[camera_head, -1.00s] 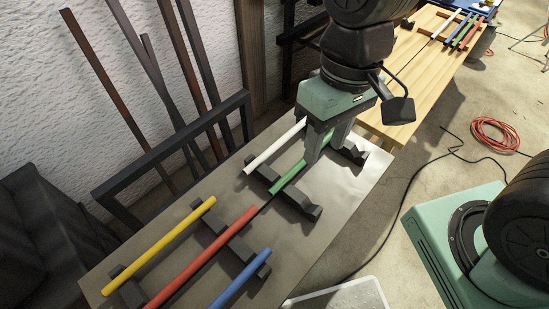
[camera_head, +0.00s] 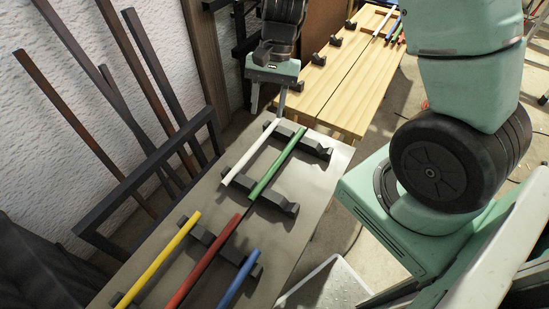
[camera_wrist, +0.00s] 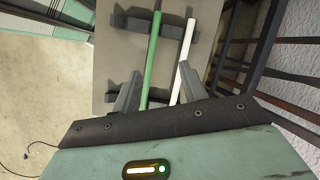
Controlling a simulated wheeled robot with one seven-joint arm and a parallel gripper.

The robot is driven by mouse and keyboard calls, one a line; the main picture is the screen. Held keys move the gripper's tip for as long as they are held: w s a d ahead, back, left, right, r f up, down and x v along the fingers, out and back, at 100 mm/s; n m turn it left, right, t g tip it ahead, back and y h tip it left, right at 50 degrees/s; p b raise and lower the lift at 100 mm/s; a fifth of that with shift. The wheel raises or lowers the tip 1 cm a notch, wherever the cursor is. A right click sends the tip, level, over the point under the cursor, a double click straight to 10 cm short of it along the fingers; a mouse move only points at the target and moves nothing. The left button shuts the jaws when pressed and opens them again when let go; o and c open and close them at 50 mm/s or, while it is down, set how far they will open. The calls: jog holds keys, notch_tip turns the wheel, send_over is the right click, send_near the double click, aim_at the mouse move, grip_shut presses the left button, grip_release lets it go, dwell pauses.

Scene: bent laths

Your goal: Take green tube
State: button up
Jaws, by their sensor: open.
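The green tube (camera_head: 277,162) lies across two black notched rests on the grey metal table (camera_head: 318,185), with the white tube (camera_head: 251,152) beside it on the left. My gripper (camera_head: 269,108) is open and empty, raised past the far end of the tubes and nearer the white one. In the wrist view the green tube (camera_wrist: 152,55) and the white tube (camera_wrist: 186,50) run ahead of the fingers (camera_wrist: 158,88), both showing in the gap between them. The fingers appear apart from both tubes.
Yellow (camera_head: 165,255), red (camera_head: 203,262) and blue (camera_head: 240,277) tubes lie on nearer rests. Dark bars lean in a black rack (camera_head: 150,165) against the white wall on the left. A wooden bench (camera_head: 345,75) with more tubes stands beyond the metal table.

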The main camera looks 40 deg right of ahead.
jog(key=w+d+f+m+p, duration=0.1)
jog(key=w+d+f+m, duration=0.15)
jog(key=d+m, duration=0.45)
jog(key=n+p, duration=0.1)
jog(key=n, duration=0.1)
send_over(280, 158)
jog(key=w+d, duration=0.2)
jog(key=f, duration=1.2)
jog(key=shift+s+d, duration=0.1)
jog(key=shift+s, duration=0.1)
jog(key=x, duration=0.3)
jog(key=p+x, duration=0.1)
jog(key=shift+s+f, duration=0.15)
jog(key=shift+s, duration=0.2)
jog(key=shift+a+f, duration=0.2)
jog(key=shift+f, duration=0.25)
grip_shut()
